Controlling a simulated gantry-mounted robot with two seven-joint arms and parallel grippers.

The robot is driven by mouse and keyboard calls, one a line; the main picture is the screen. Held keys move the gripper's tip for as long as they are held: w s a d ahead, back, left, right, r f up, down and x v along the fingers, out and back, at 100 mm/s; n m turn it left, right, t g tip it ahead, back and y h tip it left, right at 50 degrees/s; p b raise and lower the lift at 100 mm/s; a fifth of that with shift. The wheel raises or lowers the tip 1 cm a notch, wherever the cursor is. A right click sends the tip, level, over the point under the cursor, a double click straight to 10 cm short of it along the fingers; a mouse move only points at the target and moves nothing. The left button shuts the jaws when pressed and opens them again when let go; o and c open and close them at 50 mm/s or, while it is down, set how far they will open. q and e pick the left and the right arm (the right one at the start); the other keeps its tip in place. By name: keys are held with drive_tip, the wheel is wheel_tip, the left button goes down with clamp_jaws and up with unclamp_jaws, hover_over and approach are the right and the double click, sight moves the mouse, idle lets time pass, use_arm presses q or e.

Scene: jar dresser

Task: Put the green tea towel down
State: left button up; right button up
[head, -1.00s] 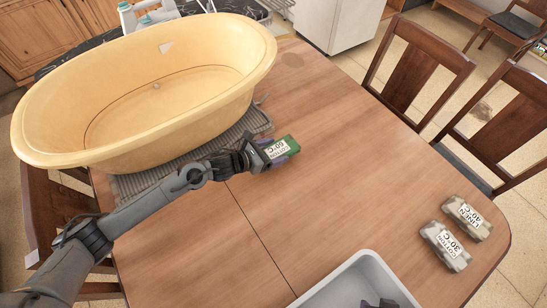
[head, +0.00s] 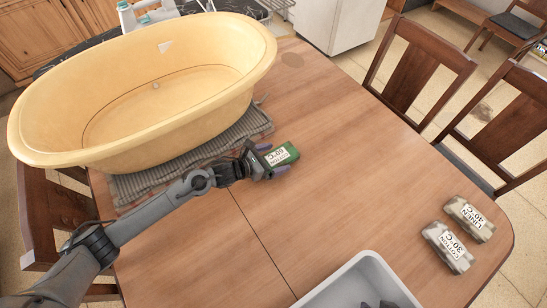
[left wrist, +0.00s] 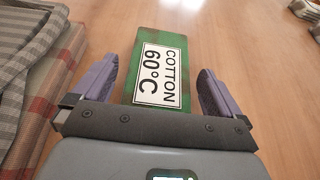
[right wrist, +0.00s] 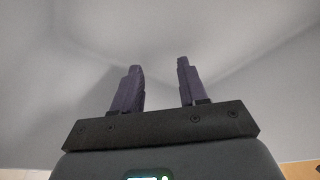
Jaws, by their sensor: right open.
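The green tea towel (head: 281,155) is a folded green bundle with a white label reading COTTON 60°C. It lies on the wooden table beside the large yellow tub. In the left wrist view the towel (left wrist: 162,72) sits between the two purple fingers of my left gripper (left wrist: 160,88), with a gap on each side. My left gripper (head: 268,160) is open around the towel's near end. My right gripper (right wrist: 158,85) is open and empty, close to plain grey surfaces. In the head view it shows only as a dark bit at the grey bin.
The yellow tub (head: 225,115) stands on a striped grey cloth (head: 150,184) at the left. Two beige bundles, LINEN 40°C (head: 469,218) and COTTON 30°C (head: 447,247), lie at the right. A grey bin (head: 340,280) is at the front. The table's middle is clear.

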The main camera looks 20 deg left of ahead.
use_arm(q)
drive_tip(key=shift+s+a+r+p, duration=0.1)
drive_tip(key=shift+r+p, duration=0.2)
drive_tip(key=shift+p, duration=0.1)
use_arm(e)
drive_tip(key=shift+r, duration=0.45)
use_arm(q)
drive_tip(key=p+v, duration=0.6)
drive_tip(key=v, duration=0.4)
drive_tip(key=shift+s+a, duration=0.2)
drive_tip(key=shift+s, duration=0.05)
drive_tip(key=shift+s+a+r+p, duration=0.2)
drive_tip(key=shift+s+a+p, duration=0.05)
drive_tip(key=shift+s+p, duration=0.15)
use_arm(e)
wheel_tip(320, 180, up, 7)
drive_tip(key=shift+f, duration=0.15)
